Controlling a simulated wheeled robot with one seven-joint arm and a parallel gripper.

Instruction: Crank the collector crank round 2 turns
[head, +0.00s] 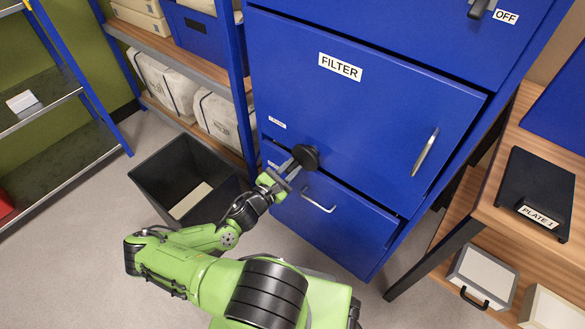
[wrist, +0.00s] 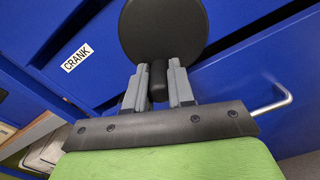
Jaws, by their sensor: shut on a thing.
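The collector crank shows as a round black disc (head: 306,157) on the front of the blue cabinet, just below the FILTER door (head: 365,115). In the wrist view the disc (wrist: 163,30) fills the top middle, with a short black handle (wrist: 158,82) standing out from it. My gripper (head: 288,170) reaches the crank from the lower left. In the wrist view my gripper (wrist: 158,88) has its two grey fingers closed on the handle, one on each side. A CRANK label (wrist: 82,57) is on the cabinet to the left of the disc.
Below the crank is a blue drawer with a metal handle (head: 318,203). The FILTER door has its own handle (head: 425,152). A black bin (head: 160,172) stands on the floor to the left. A wooden bench (head: 490,195) is at the right.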

